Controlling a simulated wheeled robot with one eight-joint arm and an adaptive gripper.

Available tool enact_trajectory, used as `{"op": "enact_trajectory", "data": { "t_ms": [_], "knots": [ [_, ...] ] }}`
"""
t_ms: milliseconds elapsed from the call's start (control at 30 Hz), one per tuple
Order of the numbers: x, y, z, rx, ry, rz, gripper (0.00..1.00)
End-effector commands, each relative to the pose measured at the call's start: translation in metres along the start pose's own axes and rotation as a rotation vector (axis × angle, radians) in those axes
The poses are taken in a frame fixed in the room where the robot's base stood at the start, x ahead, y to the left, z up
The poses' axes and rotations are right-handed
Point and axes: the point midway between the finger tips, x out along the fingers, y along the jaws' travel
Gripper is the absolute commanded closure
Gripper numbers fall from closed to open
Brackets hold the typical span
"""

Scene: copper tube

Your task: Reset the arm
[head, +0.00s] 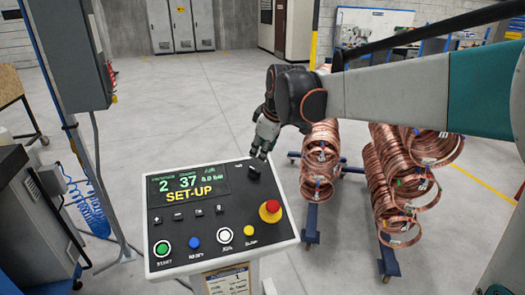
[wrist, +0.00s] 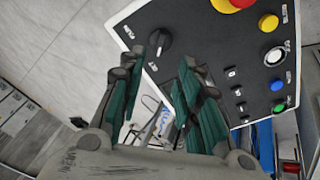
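My gripper (head: 264,138) hangs over the upper right corner of a control panel (head: 186,246) in the head view. In the wrist view its two green-padded fingers (wrist: 160,75) are apart with nothing between the pads. A black rotary knob (wrist: 158,42) on the panel lies just beyond the fingertips, roughly in line with the gap. The knob also shows below the fingers in the head view (head: 254,171). I cannot tell whether a finger touches it. The panel's display (head: 188,184) reads "SET-UP", with 2, 37 and an air pressure figure above.
The panel carries a red emergency stop (head: 270,211), a green button (head: 162,248), a blue one (head: 194,242), a white one (head: 225,235) and a yellow one (head: 249,230). Copper coils (head: 320,160) hang on blue racks to the right. A grey cabinet (head: 70,50) stands left. Open floor lies behind.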

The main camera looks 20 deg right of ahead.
Motion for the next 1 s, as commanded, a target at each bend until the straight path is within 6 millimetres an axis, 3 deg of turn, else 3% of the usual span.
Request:
{"op": "enact_trajectory", "data": {
  "t_ms": [400, 533, 667, 1000],
  "knots": [
    [-0.006, -0.003, 0.002, 0.001, 0.000, 0.000, 0.68],
    [-0.008, -0.015, 0.011, 0.033, 0.002, 0.006, 0.68],
    [-0.013, -0.043, 0.035, 0.120, 0.008, 0.021, 0.68],
    [-0.011, -0.139, 0.121, 0.426, 0.042, 0.071, 0.68]
  ]
}}
